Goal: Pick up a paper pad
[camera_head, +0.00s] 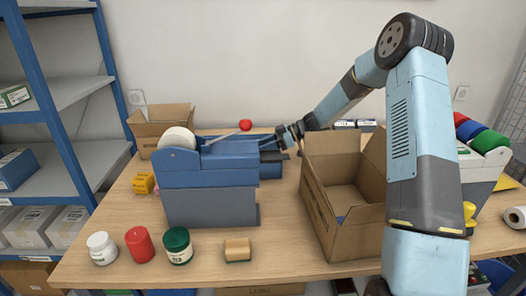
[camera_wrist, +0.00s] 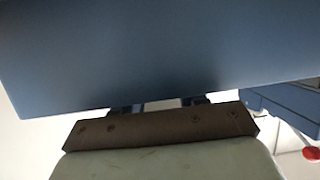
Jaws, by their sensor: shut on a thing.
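My gripper (camera_head: 268,144) is behind and to the right of a blue tape dispenser (camera_head: 210,172) with a white roll, above the far part of the counter. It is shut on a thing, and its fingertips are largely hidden. In the wrist view a broad, flat blue face (camera_wrist: 150,50) fills the upper part, right at my fingers. I cannot tell for sure whether this blue thing is the paper pad. No other paper pad can be made out.
An open cardboard box (camera_head: 318,200) stands right of the dispenser, close to my arm. Jars (camera_head: 178,246) and a red candle-like cylinder (camera_head: 139,245) line the front left edge.

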